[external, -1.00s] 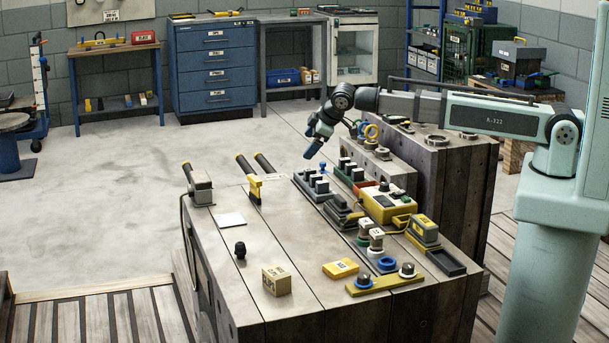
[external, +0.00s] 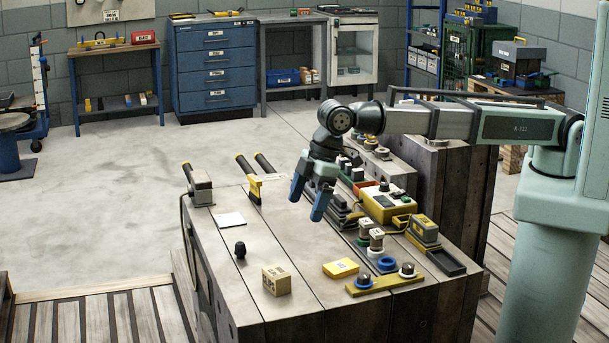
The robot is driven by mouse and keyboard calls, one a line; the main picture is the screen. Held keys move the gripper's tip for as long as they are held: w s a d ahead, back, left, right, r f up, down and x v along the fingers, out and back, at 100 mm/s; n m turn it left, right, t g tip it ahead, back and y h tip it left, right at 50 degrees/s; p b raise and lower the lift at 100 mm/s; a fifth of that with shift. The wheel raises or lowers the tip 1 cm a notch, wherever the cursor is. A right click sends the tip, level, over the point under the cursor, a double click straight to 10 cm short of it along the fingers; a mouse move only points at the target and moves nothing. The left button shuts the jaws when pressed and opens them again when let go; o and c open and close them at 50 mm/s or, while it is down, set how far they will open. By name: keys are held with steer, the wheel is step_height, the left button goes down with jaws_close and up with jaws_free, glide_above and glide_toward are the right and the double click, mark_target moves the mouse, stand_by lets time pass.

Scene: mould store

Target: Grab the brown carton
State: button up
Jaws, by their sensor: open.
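The brown carton (external: 277,280) is a small tan box with dark print. It stands on the front part of the large metal block's top, left of a flat yellow box (external: 341,268). My gripper (external: 307,207) has blue fingers, spread apart and pointing down, with nothing between them. It hangs above the middle of the block, behind the carton and a little to its right in the picture, clear of it. The carton is fully in view.
A black knob (external: 240,249) stands left of the carton. A yellow bar with rings (external: 386,284) lies to the right. A yellow control box (external: 388,203) and a stapler-like yellow tool (external: 424,229) stand farther right. The surface around the carton is mostly bare.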

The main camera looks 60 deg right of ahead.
steer(key=y, duration=0.1)
glide_toward(278, 270)
step_height(278, 270, up, 2)
steer(key=d, duration=0.1)
steer(key=shift+y, duration=0.3)
steer(key=x, duration=1.3)
steer(key=shift+s+f, duration=0.25)
steer(key=shift+f, duration=0.05)
steer(key=c, duration=1.1)
